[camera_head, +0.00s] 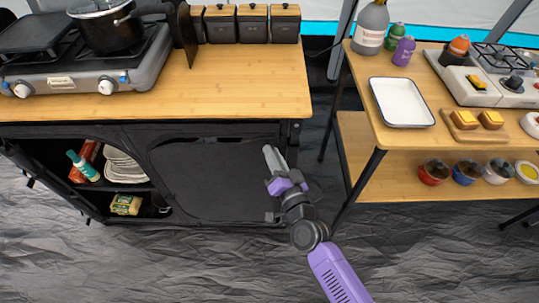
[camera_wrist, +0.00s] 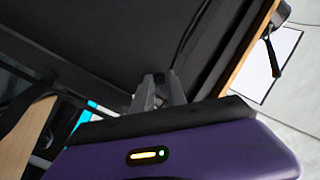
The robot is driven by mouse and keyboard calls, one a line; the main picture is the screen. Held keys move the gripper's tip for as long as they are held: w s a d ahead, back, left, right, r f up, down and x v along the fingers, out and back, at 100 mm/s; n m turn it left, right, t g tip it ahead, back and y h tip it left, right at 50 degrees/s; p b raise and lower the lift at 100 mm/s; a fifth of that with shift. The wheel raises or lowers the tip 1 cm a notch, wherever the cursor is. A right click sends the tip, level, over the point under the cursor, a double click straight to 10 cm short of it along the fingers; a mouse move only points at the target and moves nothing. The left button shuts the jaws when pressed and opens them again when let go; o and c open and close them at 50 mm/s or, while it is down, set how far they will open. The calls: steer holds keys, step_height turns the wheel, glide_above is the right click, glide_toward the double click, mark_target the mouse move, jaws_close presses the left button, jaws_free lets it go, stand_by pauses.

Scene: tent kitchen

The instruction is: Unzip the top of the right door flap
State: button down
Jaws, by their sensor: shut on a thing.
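The right door flap (camera_head: 208,182) is a dark fabric panel on the front of the cabinet, to the right of the open shelf compartment. It looks closed, and it hangs flat. My gripper (camera_head: 268,152) is at the upper right corner of the flap, just under the countertop. In the wrist view, the two grey fingers of my gripper (camera_wrist: 160,88) reach toward black fabric (camera_wrist: 95,35) and are close together. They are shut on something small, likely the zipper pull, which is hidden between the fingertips. The zipper line is too dark to make out.
The wooden countertop (camera_head: 225,90) overhangs the flap. The left compartment (camera_head: 140,190) is open with goods on shelves. A second table (camera_head: 357,150) stands close on the right, holding a white tray (camera_head: 402,102). The floor (camera_head: 190,265) in front is clear.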

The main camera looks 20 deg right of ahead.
steer(key=shift+s+d, duration=0.1)
steer(key=shift+d, duration=0.15)
steer(key=c, duration=1.3)
jaws_free()
steer(key=s, duration=0.7)
steer(key=shift+s+p, duration=0.4)
